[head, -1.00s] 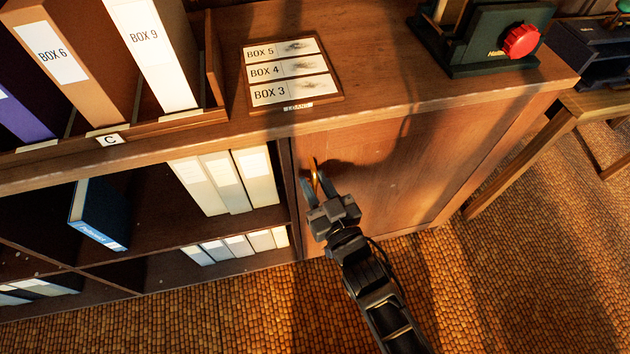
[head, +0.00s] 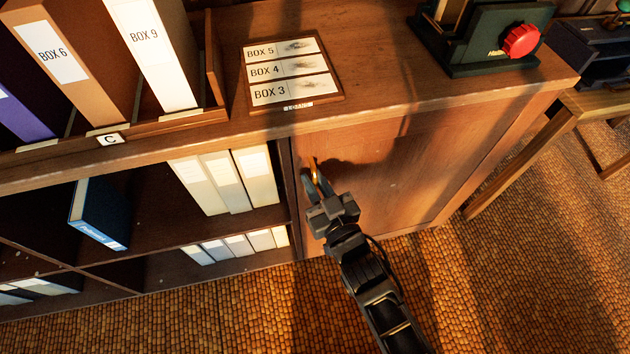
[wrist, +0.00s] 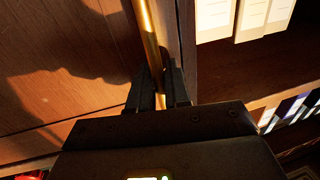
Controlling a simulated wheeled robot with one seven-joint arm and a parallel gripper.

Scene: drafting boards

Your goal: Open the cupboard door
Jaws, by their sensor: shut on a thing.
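The cupboard door (head: 390,176) is a brown wooden panel below the counter top, right of the open shelves. It looks closed in the head view, and it fills the left of the wrist view (wrist: 60,70). A brass bar handle (head: 315,175) stands upright near the door's left edge. It also shows in the wrist view (wrist: 150,40), running down between the fingers. My gripper (head: 317,188) is shut on the handle. In the wrist view the dark fingers (wrist: 160,95) lie on both sides of the bar. The lower part of the handle is hidden by my gripper.
Open shelves (head: 150,270) with white binders (head: 225,182) and a blue book (head: 100,215) lie left of the door. A label board (head: 293,75) and a green device with a red knob (head: 521,41) stand on the counter. Woven floor (head: 500,290) before the door is clear.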

